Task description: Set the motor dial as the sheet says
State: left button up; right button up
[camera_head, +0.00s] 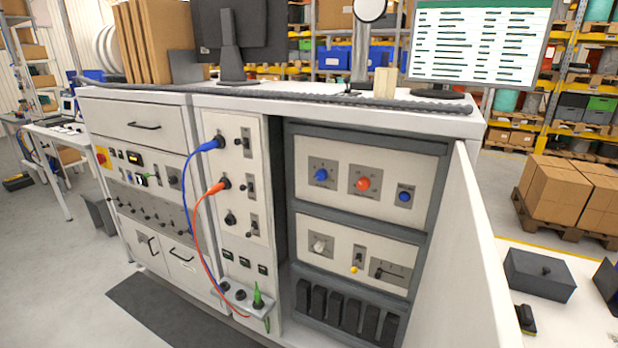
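An upper panel in an open cabinet bay holds a blue knob (321,174), a red knob (363,183) and a small blue round control (405,197). A lower panel holds a white knob (319,244), a small switch with a yellow tip (354,269) and a dark rectangular control (389,271). The labels are too small to read, so I cannot tell which is the motor dial. A screen (478,45) on the bench top shows a white page with green bands and unreadable dark text. Neither gripper is in view.
An open white door (472,250) stands right of the bay. Left of it, a blue cable (184,190) and an orange cable (197,230) hang from sockets. A green plug (258,298) sits in a lower ledge. A dark lidded box (540,275) lies on a white surface at right.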

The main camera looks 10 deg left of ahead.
aim_at(322, 174)
jog(key=i+j+z, duration=0.25)
jog(key=i+j, duration=0.2)
jog(key=i+j+z, duration=0.2)
jog(key=i+j, duration=0.2)
jog(key=j, duration=0.2)
jog(key=i+l+z, duration=0.2)
jog(key=i, duration=0.35)
jog(key=j, duration=0.1)
